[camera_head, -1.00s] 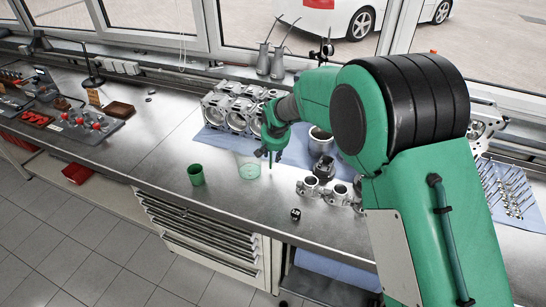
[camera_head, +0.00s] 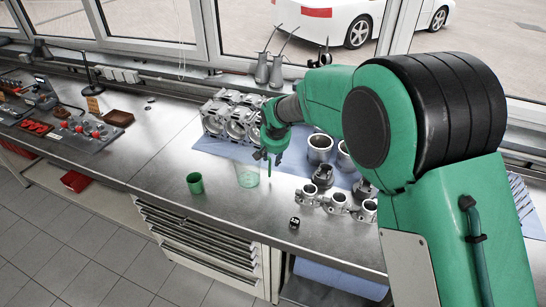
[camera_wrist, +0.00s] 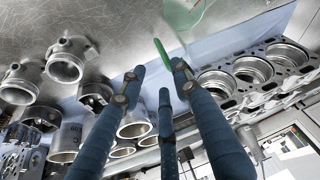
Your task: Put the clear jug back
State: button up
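The clear jug (camera_head: 247,175), a see-through vessel with a faint green tint, stands upright on the metal bench near its front edge. A thin green upright strip (camera_head: 269,168) shows at its right side and looks like its handle; I cannot see where it joins. My gripper (camera_head: 271,157) is just right of the jug, pointing down. In the wrist view, my gripper's fingers (camera_wrist: 158,72) are spread apart, with the green strip (camera_wrist: 162,52) near their tips and no clear contact. Part of the jug (camera_wrist: 183,12) shows at the top edge.
A green cup (camera_head: 195,183) stands left of the jug. Engine blocks (camera_head: 232,118) sit behind on a blue mat (camera_head: 215,144). Metal housings (camera_head: 335,201) and a small black block (camera_head: 294,223) are to the right.

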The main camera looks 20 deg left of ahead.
dwell(0.4)
jog(key=s+d+r+m, duration=0.1)
jog(key=s+d+r, duration=0.2)
jog(key=d+r, duration=0.7)
jog(key=s+d+r+m, duration=0.1)
jog(key=s+d+r, duration=0.2)
jog(key=d+r, duration=0.65)
jog(key=s+d+r+m+t+h, duration=0.1)
jog(key=s+d+r, duration=0.1)
jog(key=s+d, duration=0.55)
jog(key=s+d+r, duration=0.3)
jog(key=s+d, duration=0.1)
jog(key=d, duration=0.7)
jog(key=s+d, duration=0.4)
jog(key=s, duration=0.3)
jog(key=s+d+f+m, duration=0.1)
jog(key=s+d, duration=0.3)
jog(key=s, duration=0.3)
jog(key=s+d+h, duration=0.1)
jog(key=s+d, duration=0.3)
jog(key=s, duration=0.4)
jog(key=shift+f+m+t, duration=0.3)
jog(key=shift+m, duration=0.1)
